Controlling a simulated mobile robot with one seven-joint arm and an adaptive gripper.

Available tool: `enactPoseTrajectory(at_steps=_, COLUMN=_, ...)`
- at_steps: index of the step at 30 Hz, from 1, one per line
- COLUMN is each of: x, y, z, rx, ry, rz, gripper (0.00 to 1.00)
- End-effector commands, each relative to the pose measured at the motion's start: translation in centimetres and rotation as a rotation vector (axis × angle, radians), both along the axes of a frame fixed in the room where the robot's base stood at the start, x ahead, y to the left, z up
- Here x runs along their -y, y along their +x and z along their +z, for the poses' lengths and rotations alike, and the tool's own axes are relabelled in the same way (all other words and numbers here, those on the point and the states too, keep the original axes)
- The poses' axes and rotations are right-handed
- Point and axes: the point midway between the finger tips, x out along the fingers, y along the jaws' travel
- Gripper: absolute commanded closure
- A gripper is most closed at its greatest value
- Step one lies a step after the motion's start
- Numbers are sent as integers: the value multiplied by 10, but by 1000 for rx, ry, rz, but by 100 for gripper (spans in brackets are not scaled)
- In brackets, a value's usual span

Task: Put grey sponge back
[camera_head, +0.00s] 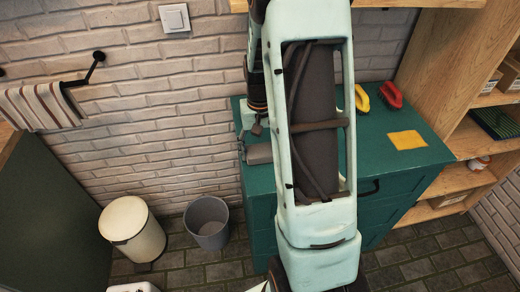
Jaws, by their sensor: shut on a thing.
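My gripper (254,138) is at the left edge of the green cabinet top (370,148), partly hidden behind my own arm link. A grey block that looks like the grey sponge (259,153) is at its fingertips, and the gripper is shut on it. The sponge is at the cabinet's left edge; I cannot tell whether it touches the top. My arm hides the middle of the cabinet top.
On the cabinet top lie a yellow brush (361,98), a red brush (390,95) and a flat yellow cloth (408,140). Wooden shelves (458,150) stand at the right. A grey bin (207,220) and a cream bin (130,225) stand on the floor at the left.

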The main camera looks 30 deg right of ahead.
Motion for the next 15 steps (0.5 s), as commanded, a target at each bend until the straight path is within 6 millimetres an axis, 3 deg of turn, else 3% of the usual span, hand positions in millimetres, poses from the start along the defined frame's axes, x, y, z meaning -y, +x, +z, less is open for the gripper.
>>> enactPoseTrajectory(at_steps=11, x=1, y=0, z=-6, rx=2, ry=-1, rz=0, gripper=59)
enactPoseTrajectory(at_steps=12, x=1, y=0, z=-4, rx=3, ry=-1, rz=0, gripper=35)
enactPoseTrajectory(at_steps=15, x=1, y=0, z=-4, rx=2, ry=-1, rz=0, gripper=24)
